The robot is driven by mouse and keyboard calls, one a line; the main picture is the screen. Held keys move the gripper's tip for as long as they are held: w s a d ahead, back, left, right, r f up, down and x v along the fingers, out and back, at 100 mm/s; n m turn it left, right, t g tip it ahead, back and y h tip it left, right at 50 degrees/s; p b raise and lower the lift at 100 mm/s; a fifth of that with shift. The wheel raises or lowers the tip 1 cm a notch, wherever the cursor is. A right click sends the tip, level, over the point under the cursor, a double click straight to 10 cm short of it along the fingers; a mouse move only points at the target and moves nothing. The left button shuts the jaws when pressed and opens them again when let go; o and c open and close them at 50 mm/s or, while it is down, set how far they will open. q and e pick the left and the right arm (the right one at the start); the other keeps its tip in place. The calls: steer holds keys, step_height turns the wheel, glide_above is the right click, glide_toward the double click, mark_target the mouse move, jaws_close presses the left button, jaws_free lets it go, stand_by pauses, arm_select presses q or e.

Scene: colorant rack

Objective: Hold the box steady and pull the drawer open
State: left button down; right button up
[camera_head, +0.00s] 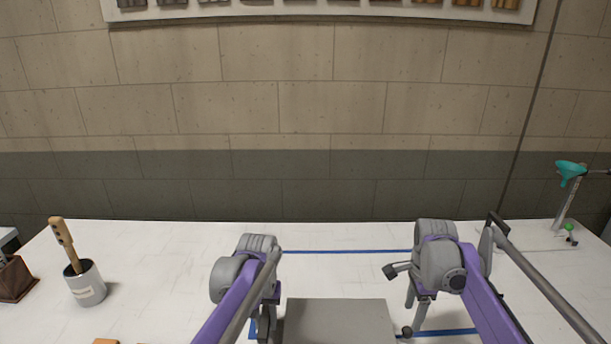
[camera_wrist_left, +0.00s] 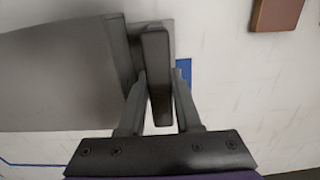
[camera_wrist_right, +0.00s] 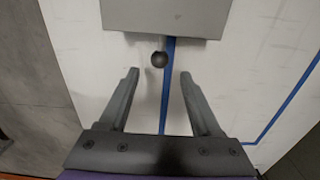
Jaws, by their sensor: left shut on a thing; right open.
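The grey box (camera_head: 340,318) sits on the white table at the bottom middle of the head view. My left gripper (camera_head: 263,330) is at its left side. In the left wrist view its fingers (camera_wrist_left: 158,88) are shut on a dark upright bar (camera_wrist_left: 155,55) at the end of the box (camera_wrist_left: 60,75). My right gripper (camera_head: 413,318) is at the box's right side. In the right wrist view its fingers (camera_wrist_right: 160,74) are open, with a dark round knob (camera_wrist_right: 159,60) between and just beyond the tips. The knob is by the box's edge (camera_wrist_right: 165,20). The drawer front is hard to make out.
Blue lines (camera_head: 345,252) mark the table around the box. A grey cup (camera_head: 87,286) with a wooden-handled tool stands at left. A brown block (camera_wrist_left: 275,12) lies near my left gripper. A stand with a teal funnel (camera_head: 570,170) is at far right.

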mark_target(408, 333)
steer(key=shift+f, duration=4.3)
jaws_close()
steer(key=shift+d, duration=0.15)
steer(key=shift+d, duration=0.95)
